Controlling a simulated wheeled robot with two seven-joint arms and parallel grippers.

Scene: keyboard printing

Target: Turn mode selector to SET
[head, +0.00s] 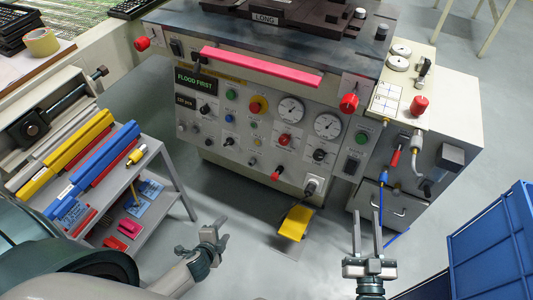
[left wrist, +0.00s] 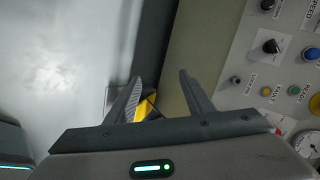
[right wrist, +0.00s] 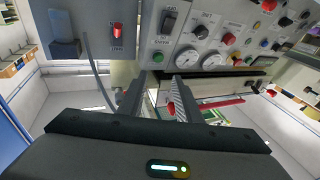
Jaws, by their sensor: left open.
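The machine's grey control panel (head: 240,132) faces me in the head view. It carries several black selector knobs, one at the lower left (head: 229,142) and one under the right gauge (head: 319,155). Their labels are too small to read, so I cannot tell which is the mode selector or where it points. In the left wrist view, a black knob (left wrist: 271,46) shows on the tilted panel. My left gripper (head: 216,228) is open and empty, in front of and below the panel's left part. My right gripper (head: 367,220) is open and empty, in front of the panel's lower right.
A pink-red bar (head: 262,67) runs across the panel's top. Red knobs stick out at its corners, one at the right (head: 348,103). A yellow pedal (head: 294,222) stands below. A tool cart (head: 178,190) is at left, a blue crate (head: 495,245) at right.

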